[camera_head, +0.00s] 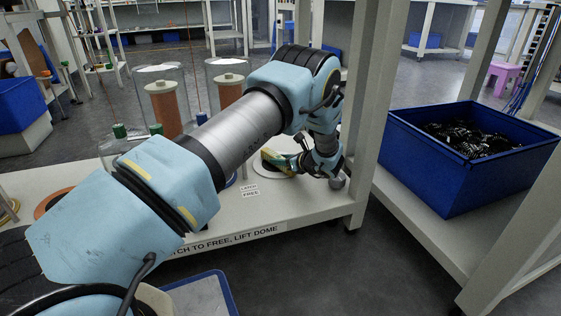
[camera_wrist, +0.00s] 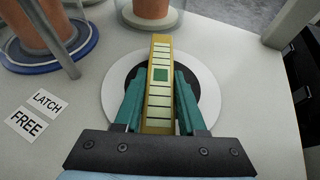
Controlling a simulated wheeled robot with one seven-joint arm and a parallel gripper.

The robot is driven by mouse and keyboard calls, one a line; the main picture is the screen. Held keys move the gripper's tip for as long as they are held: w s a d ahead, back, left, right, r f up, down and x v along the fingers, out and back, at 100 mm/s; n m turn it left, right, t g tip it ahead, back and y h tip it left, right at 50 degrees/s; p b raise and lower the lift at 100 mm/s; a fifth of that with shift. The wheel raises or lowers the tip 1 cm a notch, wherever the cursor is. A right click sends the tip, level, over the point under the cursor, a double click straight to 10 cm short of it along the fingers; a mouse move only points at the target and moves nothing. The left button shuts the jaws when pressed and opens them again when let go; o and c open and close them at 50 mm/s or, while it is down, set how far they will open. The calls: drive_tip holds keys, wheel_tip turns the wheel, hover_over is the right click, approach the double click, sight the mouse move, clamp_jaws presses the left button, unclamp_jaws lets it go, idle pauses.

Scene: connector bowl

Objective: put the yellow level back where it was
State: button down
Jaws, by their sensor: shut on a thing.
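The yellow level (camera_wrist: 160,85) is a yellow bar with pale segments and a green square. My gripper (camera_wrist: 159,108) is shut on it, with a teal finger on each side. In the wrist view the level lies over a round white plate (camera_wrist: 207,90) with a dark centre. I cannot tell whether the level touches the plate. In the head view my gripper (camera_head: 290,162) and the level (camera_head: 274,158) are at the white plate (camera_head: 262,168), near the right end of the white bench (camera_head: 290,205). My arm hides part of the bench.
Clear cylinders with brown cores (camera_head: 168,112) stand behind my arm. LATCH and FREE labels (camera_wrist: 36,114) lie left of the plate. A white post (camera_head: 374,110) rises close to the right of my gripper. A blue bin (camera_head: 470,165) of dark parts stands beyond it.

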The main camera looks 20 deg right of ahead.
drive_tip(key=shift+c, duration=2.4)
unclamp_jaws()
drive_tip(key=shift+f, duration=0.1)
drive_tip(key=shift+r, duration=0.25)
drive_tip(key=p+v, duration=0.5)
drive_tip(key=v, duration=0.5)
drive_tip(key=shift+s+r, duration=0.15)
drive_tip(key=shift+s, duration=0.05)
drive_tip(key=shift+s+d+r, duration=0.15)
drive_tip(key=shift+s+d, duration=0.05)
drive_tip(key=shift+s, duration=0.5)
